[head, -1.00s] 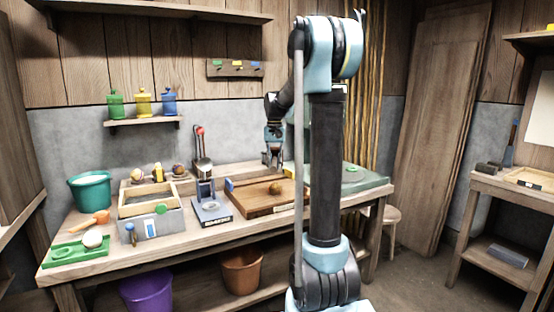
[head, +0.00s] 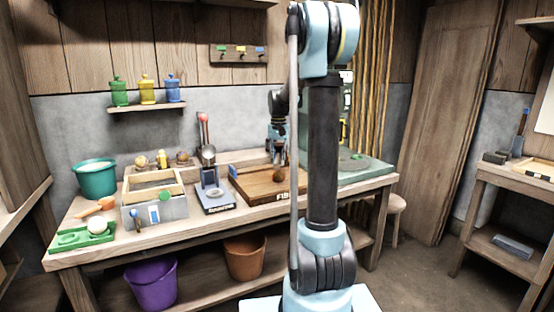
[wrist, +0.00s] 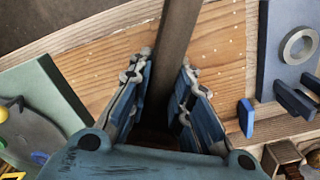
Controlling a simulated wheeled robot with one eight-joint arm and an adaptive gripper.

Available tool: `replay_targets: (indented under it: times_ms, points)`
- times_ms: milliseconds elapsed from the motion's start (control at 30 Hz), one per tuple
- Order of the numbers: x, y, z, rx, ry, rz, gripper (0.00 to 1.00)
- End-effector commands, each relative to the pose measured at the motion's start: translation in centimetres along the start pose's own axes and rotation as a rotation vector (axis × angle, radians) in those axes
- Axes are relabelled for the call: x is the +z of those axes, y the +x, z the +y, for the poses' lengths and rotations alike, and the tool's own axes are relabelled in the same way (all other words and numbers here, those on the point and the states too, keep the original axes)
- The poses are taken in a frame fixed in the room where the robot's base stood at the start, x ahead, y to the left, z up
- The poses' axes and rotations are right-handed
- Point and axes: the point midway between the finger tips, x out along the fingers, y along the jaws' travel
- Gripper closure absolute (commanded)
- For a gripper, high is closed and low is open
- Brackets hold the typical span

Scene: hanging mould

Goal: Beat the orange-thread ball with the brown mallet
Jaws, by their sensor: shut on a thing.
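My gripper (head: 278,150) hangs over the wooden board (head: 258,182) on the workbench. In the wrist view my gripper (wrist: 165,100) is shut on a long brown bar (wrist: 177,30), which looks like the brown mallet's handle. The bar runs between the fingers to the top edge of the picture. In the head view a small brown rounded thing (head: 279,174) shows on or just over the board below the gripper. I cannot tell whether it is the ball or the mallet's head. Several balls (head: 162,159) stand behind the wooden-rimmed box. I cannot make out their thread colours.
A blue-grey stand (head: 215,199) is left of the board, with its ring (wrist: 299,46) at right in the wrist view. A small blue block (wrist: 246,117) is beside the board.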

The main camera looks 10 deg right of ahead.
Motion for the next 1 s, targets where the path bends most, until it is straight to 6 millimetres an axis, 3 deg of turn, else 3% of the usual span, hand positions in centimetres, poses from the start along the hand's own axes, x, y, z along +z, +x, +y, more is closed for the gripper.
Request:
replay_targets:
  times_ms: [267, 567, 767, 1000]
  points:
    - [0.0, 0.5, 0.0, 0.0, 0.0, 0.0, 1.0]
    - [0.3, 4.0, 0.0, 0.0, -0.001, 0.0, 1.0]
    - [0.3, 3.5, -0.1, 0.0, -0.001, 0.0, 1.0]
    - [0.3, 0.6, -0.1, 0.0, -0.001, 0.0, 1.0]
